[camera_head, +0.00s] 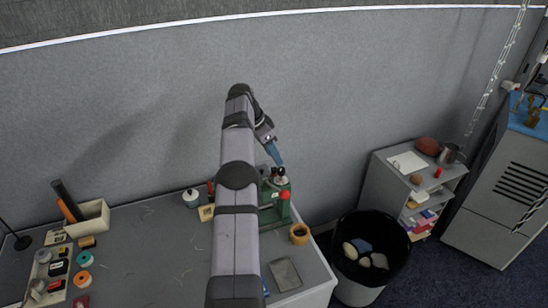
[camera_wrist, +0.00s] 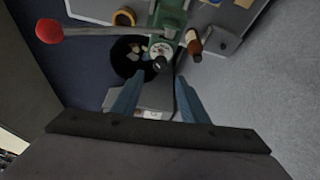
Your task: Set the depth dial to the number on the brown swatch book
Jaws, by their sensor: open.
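The green machine (camera_head: 268,207) stands at the right end of the table; its upper body also shows in the wrist view (camera_wrist: 171,14). A pale round dial (camera_wrist: 160,49) with small marks sits on it. Its marks are too small to read. My gripper (camera_head: 276,155) is just above the machine's top in the head view. In the wrist view its two blue fingers (camera_wrist: 158,85) are apart and empty, with the dial beyond their tips. I cannot tell the brown swatch book for sure; a small brown block (camera_head: 87,242) lies at the left of the table. No number is readable.
A lever with a red knob (camera_wrist: 48,31) juts from the machine. A tape roll (camera_head: 299,234) and a grey tray (camera_head: 286,274) lie near it. A black bin (camera_head: 338,272) stands beyond the table's right edge. Several small items crowd the left; the table's middle is mostly clear.

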